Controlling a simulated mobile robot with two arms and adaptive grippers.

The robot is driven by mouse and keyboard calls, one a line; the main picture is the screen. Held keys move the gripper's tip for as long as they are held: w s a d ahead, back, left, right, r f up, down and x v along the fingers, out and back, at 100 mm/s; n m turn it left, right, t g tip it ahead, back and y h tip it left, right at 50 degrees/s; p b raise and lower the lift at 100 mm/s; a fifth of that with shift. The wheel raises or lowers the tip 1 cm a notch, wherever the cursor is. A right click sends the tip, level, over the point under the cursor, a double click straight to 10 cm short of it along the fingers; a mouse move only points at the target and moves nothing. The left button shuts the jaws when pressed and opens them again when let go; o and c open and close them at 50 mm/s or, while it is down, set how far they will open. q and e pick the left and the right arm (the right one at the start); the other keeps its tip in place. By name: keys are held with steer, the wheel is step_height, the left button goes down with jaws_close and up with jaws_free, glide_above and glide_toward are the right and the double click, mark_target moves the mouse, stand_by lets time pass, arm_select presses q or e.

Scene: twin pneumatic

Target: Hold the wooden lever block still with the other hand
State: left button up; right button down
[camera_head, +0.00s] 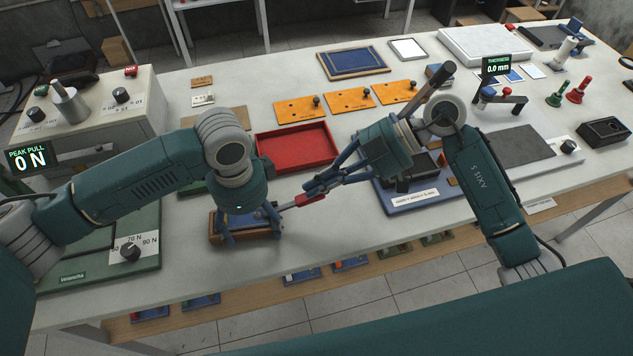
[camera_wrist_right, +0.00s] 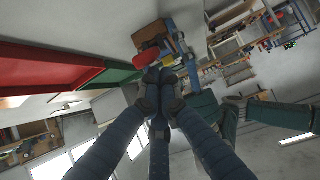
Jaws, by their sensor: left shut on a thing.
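The wooden lever block (camera_head: 246,233) sits near the table's front edge, with a blue top and brown wooden sides. My left gripper (camera_head: 252,232) points down over it, with a finger at each end, shut on the block; its wrist hides part of the top. A grey lever (camera_head: 286,206) reaches from the block to the right and ends in a red handle (camera_head: 308,199). My right gripper (camera_head: 312,190) has its fingers together at the red handle. In the right wrist view, the red handle (camera_wrist_right: 152,57) lies just past the fingertips, before the brown block (camera_wrist_right: 155,35).
A red tray (camera_head: 297,147) lies behind the lever. A blue board (camera_head: 412,206) with a black tray is to the right. A green panel (camera_head: 110,262) and a force gauge reading 0 N (camera_head: 28,159) are at left. Orange plates (camera_head: 350,99) lie further back.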

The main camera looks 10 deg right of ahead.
steer(key=shift+d+f+y, duration=0.3)
steer(key=shift+f+y, duration=0.05)
steer(key=shift+y, duration=0.05)
steer(key=shift+d+f+y, duration=0.45)
steer(key=shift+f+y, duration=0.3)
steer(key=shift+f, duration=0.05)
steer(key=shift+d+f+y, duration=0.4)
steer(key=shift+f+y, duration=0.35)
steer(key=shift+f, duration=0.05)
steer(key=shift+d+f, duration=0.2)
steer(key=shift+f, duration=0.4)
